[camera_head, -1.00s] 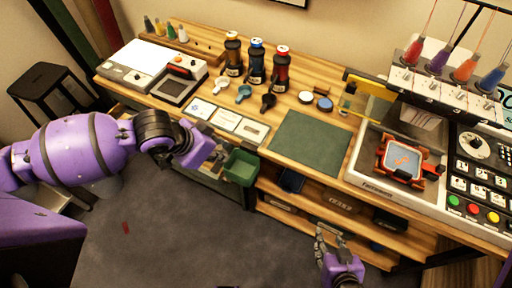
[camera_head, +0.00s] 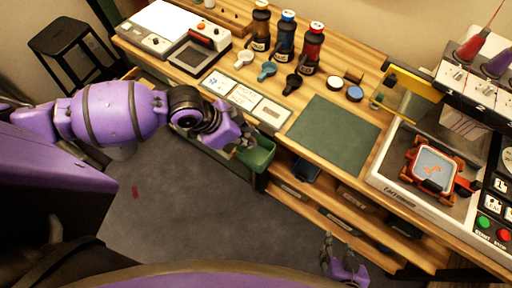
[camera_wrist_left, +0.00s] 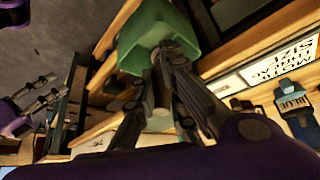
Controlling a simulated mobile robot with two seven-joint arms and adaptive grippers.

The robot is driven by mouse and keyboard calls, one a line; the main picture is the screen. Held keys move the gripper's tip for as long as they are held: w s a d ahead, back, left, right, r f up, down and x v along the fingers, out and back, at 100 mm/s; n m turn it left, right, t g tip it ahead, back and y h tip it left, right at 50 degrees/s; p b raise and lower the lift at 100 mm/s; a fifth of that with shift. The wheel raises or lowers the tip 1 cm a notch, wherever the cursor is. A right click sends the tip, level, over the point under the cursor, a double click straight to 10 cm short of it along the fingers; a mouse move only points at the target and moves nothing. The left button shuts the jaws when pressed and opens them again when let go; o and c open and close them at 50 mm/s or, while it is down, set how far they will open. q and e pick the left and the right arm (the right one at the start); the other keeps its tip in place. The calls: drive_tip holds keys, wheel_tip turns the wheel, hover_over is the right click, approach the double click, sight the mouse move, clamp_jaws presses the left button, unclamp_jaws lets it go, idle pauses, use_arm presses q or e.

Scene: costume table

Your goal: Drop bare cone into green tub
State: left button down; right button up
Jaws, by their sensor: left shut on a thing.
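The green tub (camera_head: 262,156) hangs at the front edge of the bench, and in the left wrist view (camera_wrist_left: 147,28) it is just beyond my fingertips. My left gripper (camera_head: 246,143) is at the tub's near the opening, above or at its rim; I cannot tell how deep. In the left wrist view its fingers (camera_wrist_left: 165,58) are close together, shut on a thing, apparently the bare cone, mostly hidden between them. My right gripper (camera_head: 328,242) is low in front of the shelves, its fingers apart and empty; it also shows in the left wrist view (camera_wrist_left: 43,93).
The bench holds a green mat (camera_head: 334,133), several bottles (camera_head: 285,38), scoops (camera_head: 267,71) and label cards (camera_head: 244,97). An embroidery machine (camera_head: 432,168) stands at the right. Open shelves (camera_head: 340,210) lie below the bench.

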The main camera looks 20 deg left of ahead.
use_arm(q)
drive_tip(key=shift+w+f, duration=0.15)
use_arm(e)
drive_tip(key=shift+w+d, duration=0.1)
drive_tip(key=shift+d, duration=0.15)
use_arm(q)
drive_tip(key=c, duration=1.7)
unclamp_jaws()
drive_tip(key=shift+c, duration=0.2)
drive_tip(key=v, duration=1.2)
use_arm(e)
drive_tip(key=shift+s+f, duration=0.2)
drive_tip(key=shift+s, duration=0.1)
